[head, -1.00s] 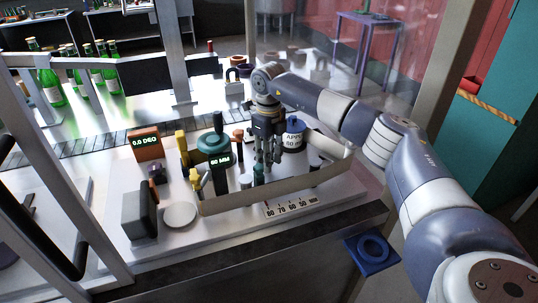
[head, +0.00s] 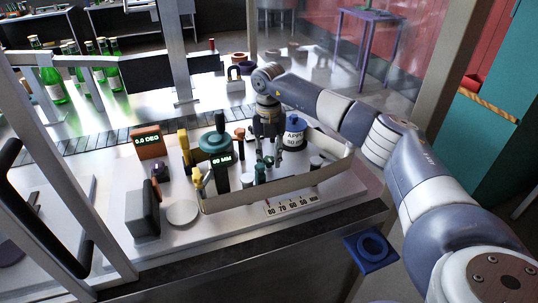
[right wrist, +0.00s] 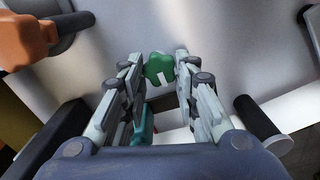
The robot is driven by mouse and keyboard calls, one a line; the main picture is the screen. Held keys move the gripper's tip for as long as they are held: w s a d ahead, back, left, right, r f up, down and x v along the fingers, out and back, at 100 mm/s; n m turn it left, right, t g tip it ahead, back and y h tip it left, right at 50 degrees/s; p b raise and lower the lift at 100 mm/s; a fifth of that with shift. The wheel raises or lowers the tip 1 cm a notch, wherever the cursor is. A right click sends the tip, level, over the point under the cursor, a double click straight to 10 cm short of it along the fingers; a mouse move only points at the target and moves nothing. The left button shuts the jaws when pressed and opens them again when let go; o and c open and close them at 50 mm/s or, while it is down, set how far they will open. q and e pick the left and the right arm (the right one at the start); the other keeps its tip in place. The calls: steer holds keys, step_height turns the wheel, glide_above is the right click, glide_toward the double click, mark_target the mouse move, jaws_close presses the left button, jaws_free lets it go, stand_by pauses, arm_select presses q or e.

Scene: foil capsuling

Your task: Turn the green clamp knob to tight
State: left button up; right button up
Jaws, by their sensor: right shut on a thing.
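The green clamp knob (right wrist: 159,68) shows in the right wrist view as a lobed green cap with a white mark. It sits between the two fingertips of my right gripper (right wrist: 160,74), which is shut on it. In the head view my right gripper (head: 268,160) points down over the bench fixture, and its fingers largely hide the knob. A small teal post (head: 260,173) stands just by the fingertips there. My left gripper is not in view.
A curved beige rail (head: 290,187) runs in front of the fixture. A teal-topped post with a readout (head: 215,142), an orange readout box (head: 148,142) and a dark blue-lidded jar (head: 294,124) stand close by. Green bottles (head: 52,85) stand at the back left.

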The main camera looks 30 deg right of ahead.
mark_target(269, 160)
steer(key=shift+w+r+m, duration=0.1)
steer(key=shift+m, duration=0.4)
steer(key=o, duration=1.1)
step_height(269, 160, up, 12)
steer(key=shift+f, duration=0.1)
stand_by(0.4)
